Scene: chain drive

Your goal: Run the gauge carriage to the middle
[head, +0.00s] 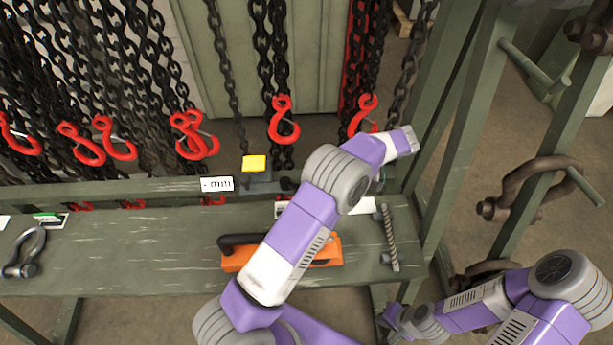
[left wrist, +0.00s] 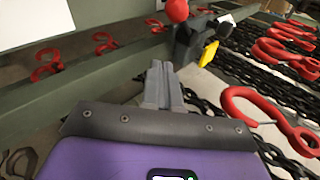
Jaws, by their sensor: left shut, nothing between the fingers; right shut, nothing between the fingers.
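The gauge carriage is a dark block (head: 259,182) with a yellow plate (head: 254,163) on top, on the green rail (head: 130,190) behind the bench. In the left wrist view the dark carriage (left wrist: 187,46) is just beyond my left gripper (left wrist: 160,76), with a red knob (left wrist: 177,10) and the yellow plate (left wrist: 208,53). My left gripper is shut and empty; whether it touches the carriage I cannot tell. My right gripper (head: 388,318) is shut and empty, low at right.
Dark chains with red hooks (head: 283,120) hang behind the rail. A white label (head: 217,184) marked mm sits left of the carriage. On the bench (head: 130,250) lie a shackle (head: 24,254), an orange tool (head: 235,262) and a rope-like piece (head: 390,240). Green posts stand at right.

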